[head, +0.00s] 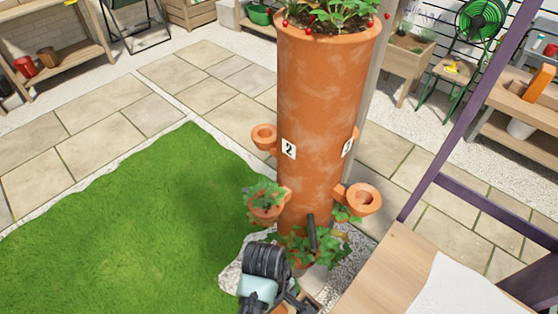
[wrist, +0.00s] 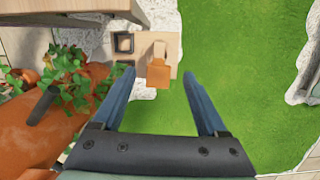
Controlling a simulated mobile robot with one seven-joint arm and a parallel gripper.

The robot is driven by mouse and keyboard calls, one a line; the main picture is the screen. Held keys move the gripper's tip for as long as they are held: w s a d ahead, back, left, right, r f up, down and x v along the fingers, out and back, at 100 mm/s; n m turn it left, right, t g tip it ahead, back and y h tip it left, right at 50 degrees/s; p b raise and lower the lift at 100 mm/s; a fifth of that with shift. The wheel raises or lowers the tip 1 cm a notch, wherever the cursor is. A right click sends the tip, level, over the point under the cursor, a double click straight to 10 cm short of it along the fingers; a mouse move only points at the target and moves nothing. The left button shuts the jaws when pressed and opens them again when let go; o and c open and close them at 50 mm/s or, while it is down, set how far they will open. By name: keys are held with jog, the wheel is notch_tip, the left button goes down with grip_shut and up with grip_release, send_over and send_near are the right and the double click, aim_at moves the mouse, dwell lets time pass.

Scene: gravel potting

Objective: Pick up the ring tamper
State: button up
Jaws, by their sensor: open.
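An orange block with a pale wooden part behind it (wrist: 158,72) stands over a small wooden board in the wrist view. It looks like the ring tamper seen from above, though its lower part is hidden and I cannot make out a ring. My gripper (wrist: 159,76) is open, with one blue finger on each side of the block's line. The fingers appear apart from it, with green grass showing between. In the head view my arm's end is low in front of the planter, and the tamper cannot be made out there.
The wooden board (wrist: 172,46) has a dark square recess (wrist: 124,44). A tall terracotta planter (head: 322,130) with side cups and leafy plants stands close by. A dark tube (head: 311,233) sticks out near its base. A wooden tabletop (head: 395,270) is at the right; grass (head: 130,230) is open at the left.

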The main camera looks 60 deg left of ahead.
jog(key=shift+w+d+f, duration=0.1)
jog(key=shift+d+f, duration=0.05)
jog(key=shift+f, duration=3.35)
grip_shut()
